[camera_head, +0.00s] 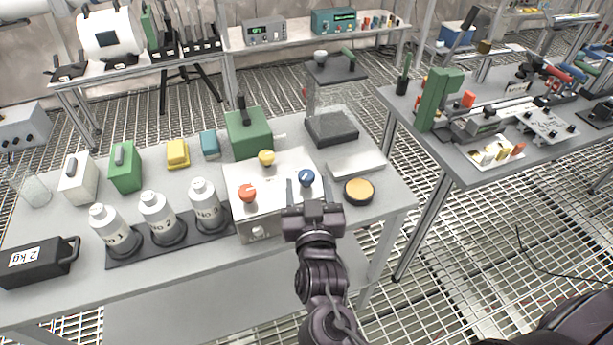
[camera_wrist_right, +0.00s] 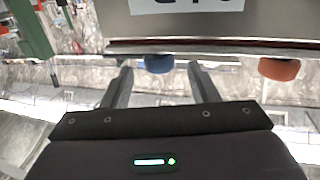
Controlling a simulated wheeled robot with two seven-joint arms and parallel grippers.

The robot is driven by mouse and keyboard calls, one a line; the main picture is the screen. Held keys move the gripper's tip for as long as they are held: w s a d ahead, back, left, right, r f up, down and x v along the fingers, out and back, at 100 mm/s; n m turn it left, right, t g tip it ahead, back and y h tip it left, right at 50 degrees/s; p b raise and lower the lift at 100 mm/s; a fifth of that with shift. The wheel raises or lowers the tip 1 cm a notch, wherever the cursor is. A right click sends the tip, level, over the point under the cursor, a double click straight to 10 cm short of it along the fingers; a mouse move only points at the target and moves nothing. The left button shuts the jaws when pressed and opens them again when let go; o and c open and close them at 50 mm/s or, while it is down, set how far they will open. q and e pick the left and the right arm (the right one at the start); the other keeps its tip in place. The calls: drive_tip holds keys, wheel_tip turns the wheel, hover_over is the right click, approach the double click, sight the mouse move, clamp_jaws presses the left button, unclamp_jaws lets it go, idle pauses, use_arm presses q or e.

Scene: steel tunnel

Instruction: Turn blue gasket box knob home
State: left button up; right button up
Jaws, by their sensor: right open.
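The gasket box (camera_head: 267,203) has a white top and stands near the right end of the grey table. Its blue knob (camera_head: 306,178) is on the right, with an orange-red knob (camera_head: 247,194) on the left and a yellow knob (camera_head: 266,158) behind. My right gripper (camera_head: 305,184) is open, its fingers on either side of the blue knob with gaps. In the right wrist view the blue knob (camera_wrist_right: 158,64) shows between and just beyond the fingertips (camera_wrist_right: 160,74); the orange knob (camera_wrist_right: 278,69) is off to the right. Contact cannot be told. My left gripper is out of view.
A yellow-topped black disc (camera_head: 359,191) sits close right of the gripper. Several white bottles (camera_head: 157,215) stand on a dark tray left of the box. A green block (camera_head: 248,135) and a dark-based stand (camera_head: 331,128) are behind. A second table (camera_head: 470,180) is at right.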

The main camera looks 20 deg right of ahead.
sight(307, 181)
drive_tip(key=shift+v, duration=1.9)
idle(1.0)
idle(1.8)
